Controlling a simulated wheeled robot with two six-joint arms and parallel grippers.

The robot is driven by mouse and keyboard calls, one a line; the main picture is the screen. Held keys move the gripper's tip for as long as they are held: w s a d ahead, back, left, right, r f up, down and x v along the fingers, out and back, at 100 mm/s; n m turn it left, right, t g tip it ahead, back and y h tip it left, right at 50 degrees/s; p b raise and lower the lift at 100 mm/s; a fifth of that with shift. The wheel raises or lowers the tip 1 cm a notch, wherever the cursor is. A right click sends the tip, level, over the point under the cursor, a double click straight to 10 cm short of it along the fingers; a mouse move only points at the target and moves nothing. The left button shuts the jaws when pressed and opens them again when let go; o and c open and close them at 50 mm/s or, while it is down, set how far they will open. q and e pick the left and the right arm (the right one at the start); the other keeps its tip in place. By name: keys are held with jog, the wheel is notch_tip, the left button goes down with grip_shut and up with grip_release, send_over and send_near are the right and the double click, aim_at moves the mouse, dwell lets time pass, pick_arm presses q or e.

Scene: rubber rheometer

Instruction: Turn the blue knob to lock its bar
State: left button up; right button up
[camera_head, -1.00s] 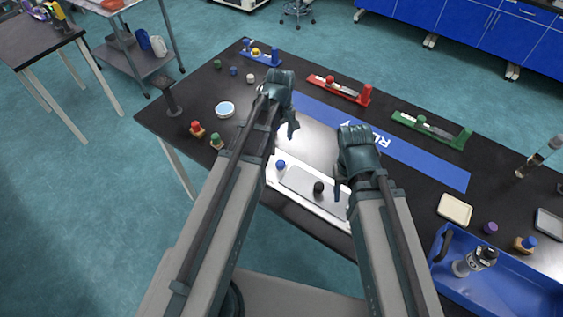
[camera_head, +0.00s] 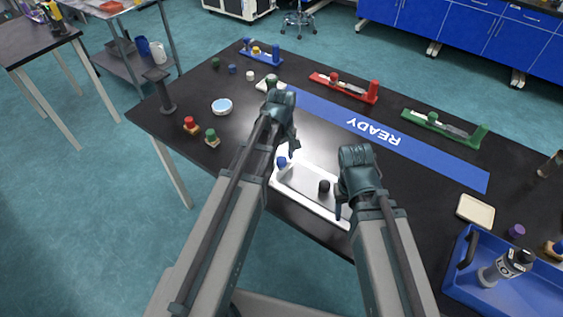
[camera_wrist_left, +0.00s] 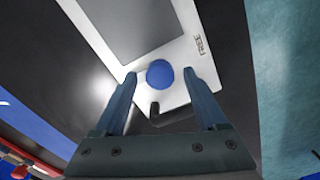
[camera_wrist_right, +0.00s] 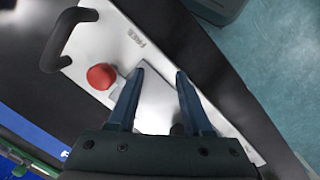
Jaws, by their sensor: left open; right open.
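The blue knob (camera_head: 281,161) stands on the left end of a white plate (camera_head: 311,203) with a grey panel. In the left wrist view the blue knob (camera_wrist_left: 160,74) sits between the open fingertips, with a gap visible on each side. FREE is printed on the plate beside it. My left gripper (camera_head: 293,148) is open close to the knob; its height above it is unclear. My right gripper (camera_head: 339,207) is open at the plate's other end. The right wrist view shows a red knob (camera_wrist_right: 101,76) there, left of the fingers and outside them. I cannot make out the bar.
Dark handles show at the plate's ends, one by the red knob (camera_wrist_right: 66,38). Behind lies a blue READY strip (camera_head: 440,160), with red (camera_head: 345,88) and green (camera_head: 444,127) fixtures. A blue bin (camera_head: 458,281) is at right.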

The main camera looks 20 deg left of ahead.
pick_arm(q)
grip_shut()
dwell(0.4)
jog(key=shift+m, duration=0.3)
jog(key=m, duration=0.8)
jog(key=shift+m, duration=0.4)
jog(key=m, duration=0.4)
jog(key=shift+m, duration=2.2)
